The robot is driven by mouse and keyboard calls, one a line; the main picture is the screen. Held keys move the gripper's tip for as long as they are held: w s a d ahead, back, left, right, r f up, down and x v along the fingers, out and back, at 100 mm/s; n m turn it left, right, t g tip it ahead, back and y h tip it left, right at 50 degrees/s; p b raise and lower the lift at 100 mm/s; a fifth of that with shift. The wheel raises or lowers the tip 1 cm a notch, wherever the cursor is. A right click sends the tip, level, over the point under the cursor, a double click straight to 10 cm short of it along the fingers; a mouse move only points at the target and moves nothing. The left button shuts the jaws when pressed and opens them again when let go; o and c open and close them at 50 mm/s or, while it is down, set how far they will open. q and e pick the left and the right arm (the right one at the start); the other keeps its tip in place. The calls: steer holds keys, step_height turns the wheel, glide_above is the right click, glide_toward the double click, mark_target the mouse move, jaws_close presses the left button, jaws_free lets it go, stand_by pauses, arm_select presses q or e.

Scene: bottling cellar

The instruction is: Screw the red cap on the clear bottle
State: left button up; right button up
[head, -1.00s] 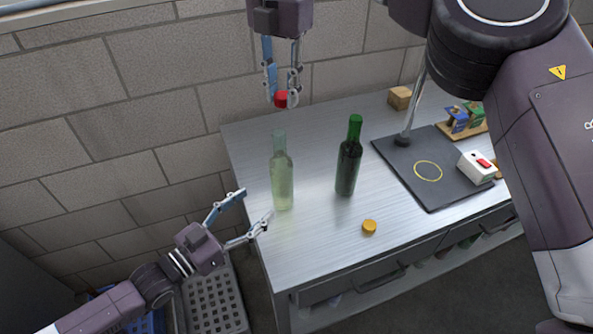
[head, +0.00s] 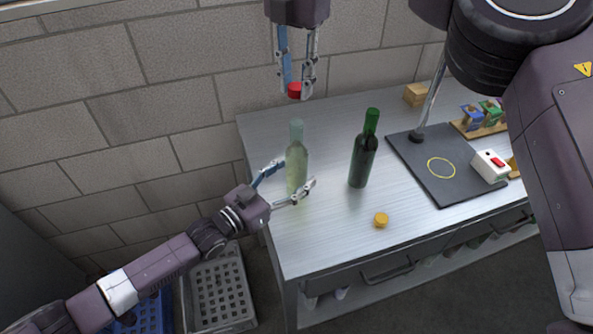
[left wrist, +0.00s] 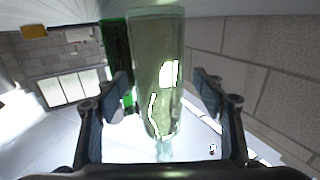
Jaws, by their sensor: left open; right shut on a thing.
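The clear bottle (head: 297,160), pale greenish, stands upright and uncapped near the left end of the metal table. The red cap (head: 294,90) is held by my right gripper (head: 297,88), which is shut on it above the bottle's neck, with a gap between cap and mouth. My left gripper (head: 296,178) is open, with its fingers on either side of the bottle's lower body. In the left wrist view the bottle (left wrist: 157,75) lies between the open fingers (left wrist: 160,105), with space showing on both sides.
A dark green bottle (head: 363,150) stands to the right of the clear one. A yellow cap (head: 381,219) lies near the table's front edge. A black mat (head: 455,185), a white box with a red button (head: 490,166) and a wooden block (head: 416,95) are further right. Crates (head: 222,290) stand on the floor.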

arm_select(q)
steer(key=shift+x, duration=0.8)
jaws_close()
arm_select(e)
glide_above(296, 122)
steer(key=shift+f, duration=2.45)
